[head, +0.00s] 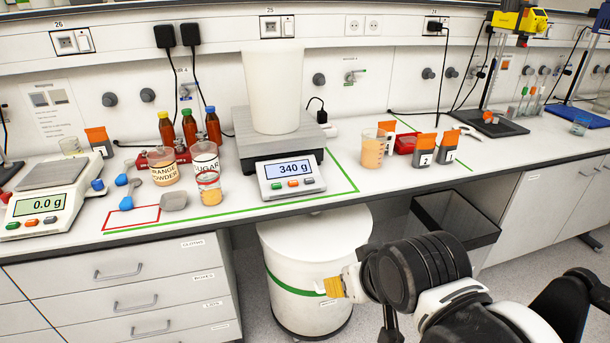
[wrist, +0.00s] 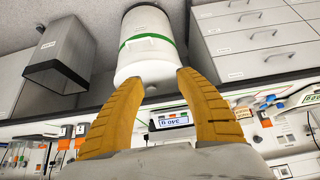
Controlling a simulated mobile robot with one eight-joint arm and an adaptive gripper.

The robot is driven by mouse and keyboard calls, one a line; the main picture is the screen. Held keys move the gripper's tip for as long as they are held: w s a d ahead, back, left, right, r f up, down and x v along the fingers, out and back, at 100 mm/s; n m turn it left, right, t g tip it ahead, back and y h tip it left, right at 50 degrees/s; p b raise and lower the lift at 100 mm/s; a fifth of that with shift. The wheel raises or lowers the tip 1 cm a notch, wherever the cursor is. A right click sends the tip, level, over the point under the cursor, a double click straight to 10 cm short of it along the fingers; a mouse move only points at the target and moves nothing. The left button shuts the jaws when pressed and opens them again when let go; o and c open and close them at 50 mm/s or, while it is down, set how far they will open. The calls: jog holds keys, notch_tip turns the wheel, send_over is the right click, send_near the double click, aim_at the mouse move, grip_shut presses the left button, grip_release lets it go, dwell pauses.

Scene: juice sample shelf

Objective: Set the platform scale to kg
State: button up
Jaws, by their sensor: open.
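The platform scale's display unit (head: 290,172) stands near the bench's front edge and reads 340 g. Below the readout are a red-orange button (head: 276,187), a green button (head: 293,184) and a grey button (head: 308,181). The weighing platform (head: 258,150) behind it bears a tall white container (head: 273,90). My gripper (head: 332,287) is in front of the bench, below its top and apart from the scale. In the wrist view, which is upside down, its yellow fingers (wrist: 158,77) are spread and empty. The display unit (wrist: 171,121) shows between them.
A white drum (head: 318,255) with a green band stands under the bench, close to my gripper. A dark bin (head: 455,218) is to its right. A jar of orange juice (head: 208,188) and a beaker (head: 373,148) flank the display unit. A smaller scale (head: 45,200) reads 0.0 g.

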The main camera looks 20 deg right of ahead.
dwell(0.5)
grip_shut()
dwell(1.1)
